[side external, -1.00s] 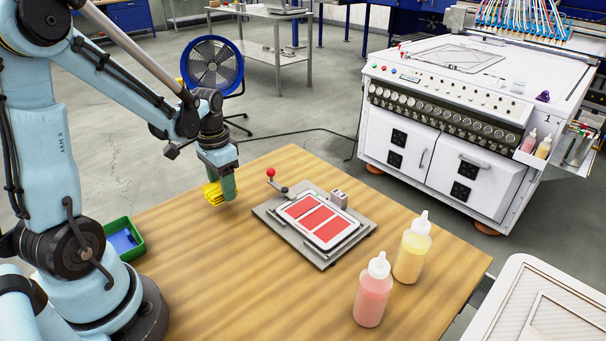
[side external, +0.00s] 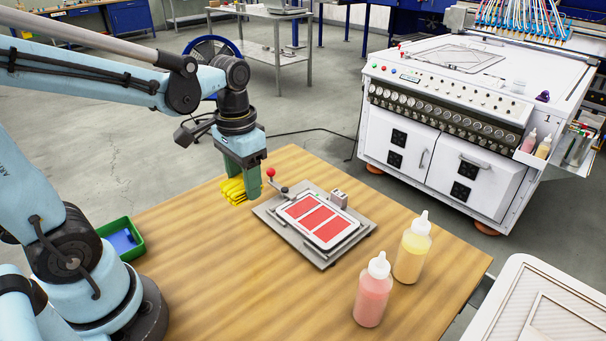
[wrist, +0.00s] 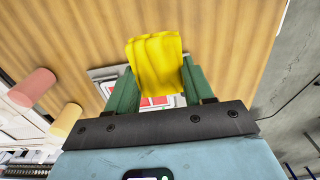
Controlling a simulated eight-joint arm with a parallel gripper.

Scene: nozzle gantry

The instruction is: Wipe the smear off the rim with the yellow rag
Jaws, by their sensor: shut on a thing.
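My gripper (side external: 247,178) is shut on the yellow rag (side external: 233,191) and holds it above the wooden table, just left of the plate fixture. In the wrist view the rag (wrist: 156,62) hangs between the green fingers and hides part of the fixture behind it. The white-rimmed plate (side external: 336,241) with red panels lies on the grey fixture (side external: 268,213). The rag is apart from the rim. I cannot make out a smear on the rim at this size.
A lever with a red knob (side external: 270,172) stands at the fixture's left corner, close to my gripper. A pink bottle (side external: 371,295) and a yellow bottle (side external: 411,253) stand at the right. A green bin (side external: 138,248) is at the left. The table's front left (side external: 230,280) is clear.

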